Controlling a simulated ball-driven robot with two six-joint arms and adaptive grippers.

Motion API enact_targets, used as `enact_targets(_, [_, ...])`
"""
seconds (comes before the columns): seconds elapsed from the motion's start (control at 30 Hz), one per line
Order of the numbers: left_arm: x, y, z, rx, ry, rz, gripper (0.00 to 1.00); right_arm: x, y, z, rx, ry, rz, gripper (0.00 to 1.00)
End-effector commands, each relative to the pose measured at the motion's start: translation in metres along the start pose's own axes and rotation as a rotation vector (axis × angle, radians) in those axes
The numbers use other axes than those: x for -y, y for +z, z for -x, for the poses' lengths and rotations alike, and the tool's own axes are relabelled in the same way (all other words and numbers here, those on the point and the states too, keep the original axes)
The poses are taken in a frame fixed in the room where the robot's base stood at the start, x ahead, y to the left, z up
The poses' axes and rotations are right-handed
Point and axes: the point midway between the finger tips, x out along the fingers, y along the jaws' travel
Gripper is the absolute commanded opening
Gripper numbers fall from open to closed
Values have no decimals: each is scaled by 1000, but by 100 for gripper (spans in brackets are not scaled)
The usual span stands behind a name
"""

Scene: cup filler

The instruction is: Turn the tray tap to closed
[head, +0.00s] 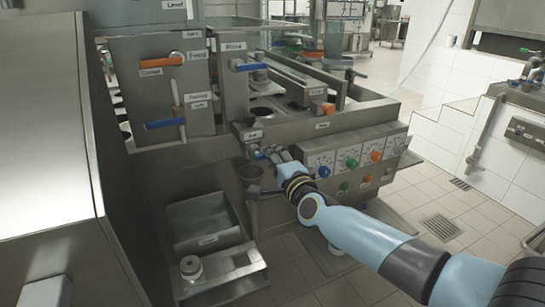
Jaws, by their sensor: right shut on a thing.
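The cup filler machine stands in the middle of the head view. My right gripper (268,153) reaches in from the lower right and is shut at a small part just under and beside this blue handle. The fingers and arm cover what they hold, so the handle's exact angle is hard to tell. My left gripper is not in view.
An orange handle (161,62) and blue handles (165,123) are on the steel panel at left. A panel of coloured knobs (350,160) is just right of my gripper. A steel bin (205,222) stands below. Tiled floor (470,225) is clear at right.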

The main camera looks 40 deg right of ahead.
Motion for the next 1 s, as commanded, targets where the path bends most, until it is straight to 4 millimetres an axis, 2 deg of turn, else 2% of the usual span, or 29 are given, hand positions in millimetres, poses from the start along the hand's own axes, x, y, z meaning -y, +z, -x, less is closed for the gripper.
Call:
enact_targets(0.03, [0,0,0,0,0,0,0,-2,0,1,2,5,3,0])
enact_targets(0.07, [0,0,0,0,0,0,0,-3,0,1,2,5,3,14])
enact_targets(0.1, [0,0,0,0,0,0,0,-3,0,1,2,6,3,19])
enact_targets(0.23, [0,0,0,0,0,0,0,-2,0,1,1,4,2,36])
enact_targets(0.27, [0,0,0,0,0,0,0,-2,0,1,1,4,2,38])
enact_targets(0.5, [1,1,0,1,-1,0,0,-1,0,1,1,2,1,38])
enact_targets(0.63, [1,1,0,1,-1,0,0,-2,0,11,1,2,1,38])
enact_targets(1.0, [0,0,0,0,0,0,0,-2,0,89,1,5,2,38])
